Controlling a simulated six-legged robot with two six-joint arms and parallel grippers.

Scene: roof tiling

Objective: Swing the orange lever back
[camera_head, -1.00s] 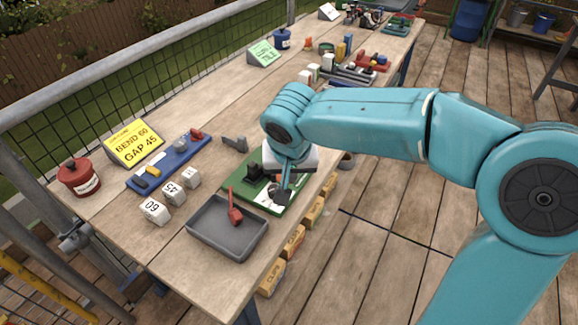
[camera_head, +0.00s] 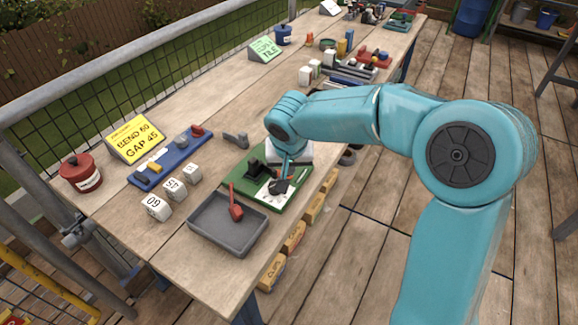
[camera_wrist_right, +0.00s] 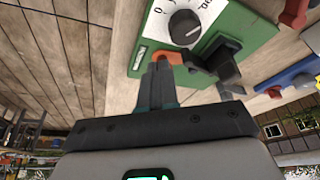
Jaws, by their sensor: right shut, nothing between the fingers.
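A green board (camera_head: 243,186) lies on the bench and carries a white dial plate with a black knob (camera_wrist_right: 185,27) and dark blocky parts. An orange piece (camera_wrist_right: 172,58), which looks like the lever, shows at the board's edge in the right wrist view. My right gripper (camera_wrist_right: 160,64) is shut and empty, its fingertips right beside the orange piece; I cannot tell whether they touch. In the head view my right gripper (camera_head: 286,172) is over the board and the orange piece is not clear there. My left gripper is out of view.
A grey tray (camera_head: 205,233) with a red-handled tool (camera_head: 236,208) stands in front of the board. White numbered cubes (camera_head: 156,207), a blue rack (camera_head: 168,160) and a yellow sign (camera_head: 134,138) are to the left.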

